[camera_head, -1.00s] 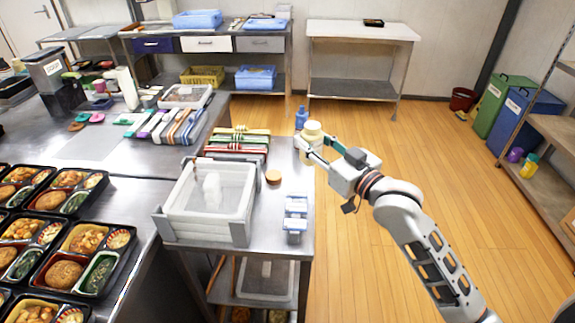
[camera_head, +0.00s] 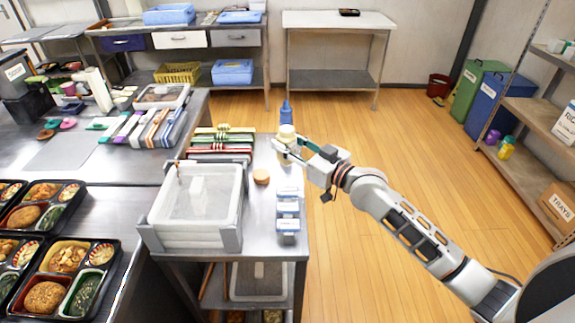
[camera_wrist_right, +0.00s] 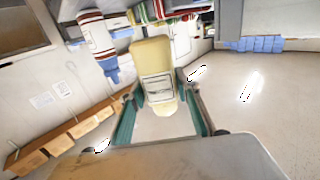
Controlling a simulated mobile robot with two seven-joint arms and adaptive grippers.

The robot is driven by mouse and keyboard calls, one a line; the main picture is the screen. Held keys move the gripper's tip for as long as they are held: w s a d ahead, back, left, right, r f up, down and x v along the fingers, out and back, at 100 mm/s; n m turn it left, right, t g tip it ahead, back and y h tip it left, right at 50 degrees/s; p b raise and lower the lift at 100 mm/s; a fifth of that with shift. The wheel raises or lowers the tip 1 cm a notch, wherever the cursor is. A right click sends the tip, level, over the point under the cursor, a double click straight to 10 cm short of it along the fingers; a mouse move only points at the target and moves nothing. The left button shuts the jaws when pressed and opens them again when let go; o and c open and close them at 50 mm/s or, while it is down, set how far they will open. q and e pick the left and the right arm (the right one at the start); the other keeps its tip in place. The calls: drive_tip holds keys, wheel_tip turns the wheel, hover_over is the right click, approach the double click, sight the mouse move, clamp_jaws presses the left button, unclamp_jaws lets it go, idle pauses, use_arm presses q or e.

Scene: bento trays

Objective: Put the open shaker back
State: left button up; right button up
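The shaker (camera_head: 287,135) is a pale cream bottle, roughly upright, at the right edge of the metal counter, just in front of a blue bottle (camera_head: 286,115). My right gripper (camera_head: 294,148) is shut on it, with one teal finger on each side. In the right wrist view the shaker (camera_wrist_right: 156,75) sits between the two fingers (camera_wrist_right: 160,92). I cannot tell whether its base touches the counter. A round orange-brown cap (camera_head: 261,177) lies on the counter to its left, nearer me. My left gripper is not in view.
A translucent tub (camera_head: 195,238) stands on the counter's left side. Small blue-and-white boxes (camera_head: 288,222) stand at the near right. Red, green and white stacked items (camera_head: 220,143) lie behind the tub. Filled bento trays (camera_head: 68,300) are at the left. Open floor lies right of the counter.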

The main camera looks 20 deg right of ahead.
sight(288, 162)
wheel_tip(288, 162, down, 3)
drive_tip(key=shift+r, duration=0.2)
wheel_tip(288, 162, down, 4)
drive_tip(key=shift+b, duration=0.9)
drive_tip(key=shift+o, duration=1)
drive_tip(key=shift+f, duration=0.15)
drive_tip(key=o, duration=0.4)
